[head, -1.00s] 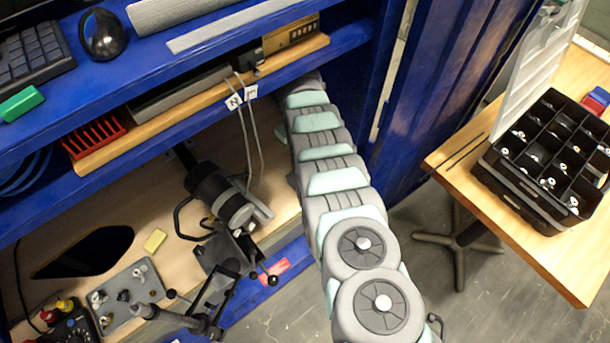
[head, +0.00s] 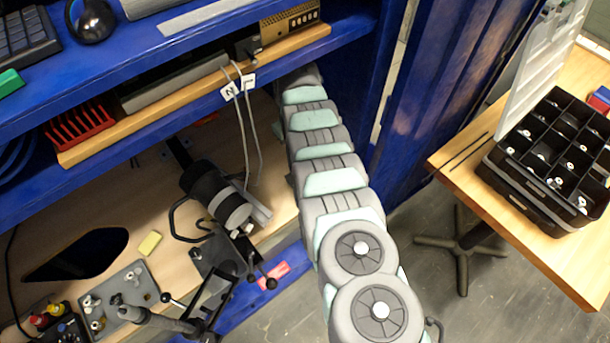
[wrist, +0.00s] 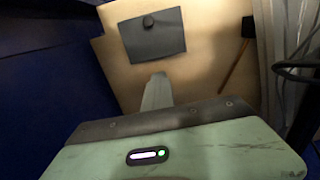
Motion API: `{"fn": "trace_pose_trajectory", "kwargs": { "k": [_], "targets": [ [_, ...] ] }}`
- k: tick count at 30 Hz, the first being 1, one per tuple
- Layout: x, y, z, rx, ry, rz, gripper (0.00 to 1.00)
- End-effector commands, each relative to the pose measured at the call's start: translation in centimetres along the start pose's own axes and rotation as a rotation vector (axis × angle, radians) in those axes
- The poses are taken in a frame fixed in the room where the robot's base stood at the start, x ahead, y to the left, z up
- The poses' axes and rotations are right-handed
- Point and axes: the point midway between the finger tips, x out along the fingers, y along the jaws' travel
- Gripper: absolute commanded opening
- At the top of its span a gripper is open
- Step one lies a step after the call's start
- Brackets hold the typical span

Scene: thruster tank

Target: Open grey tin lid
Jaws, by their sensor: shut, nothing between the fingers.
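In the wrist view, a dark grey square piece (wrist: 150,37) with a small round knob near its top edge lies against a pale wooden surface. It looks like the grey tin lid, but I cannot tell for sure, and I see no gap at its edges. My gripper (wrist: 159,78) is shut and empty, its pale grey fingers below the dark piece in the picture and apart from it. In the head view, my arm reaches into the dark bay under the blue shelf. My gripper and the grey tin are hidden there.
Blue shelf walls (wrist: 45,75) bound the left side of the wrist view, and pale cables or tubing (wrist: 285,35) hang at right. In the head view, labelled cables (head: 245,120) hang beside my arm. A black clamp tool (head: 215,195) and a yellow block (head: 150,243) are left of it.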

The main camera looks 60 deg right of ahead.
Motion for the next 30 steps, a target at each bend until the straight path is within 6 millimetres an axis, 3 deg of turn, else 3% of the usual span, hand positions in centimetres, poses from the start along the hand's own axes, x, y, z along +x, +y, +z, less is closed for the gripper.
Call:
{"fn": "trace_pose_trajectory", "kwargs": {
  "k": [30],
  "targets": [
    [0.40,0.00,-0.96,0.000,0.002,0.001,0.00]
  ]
}}
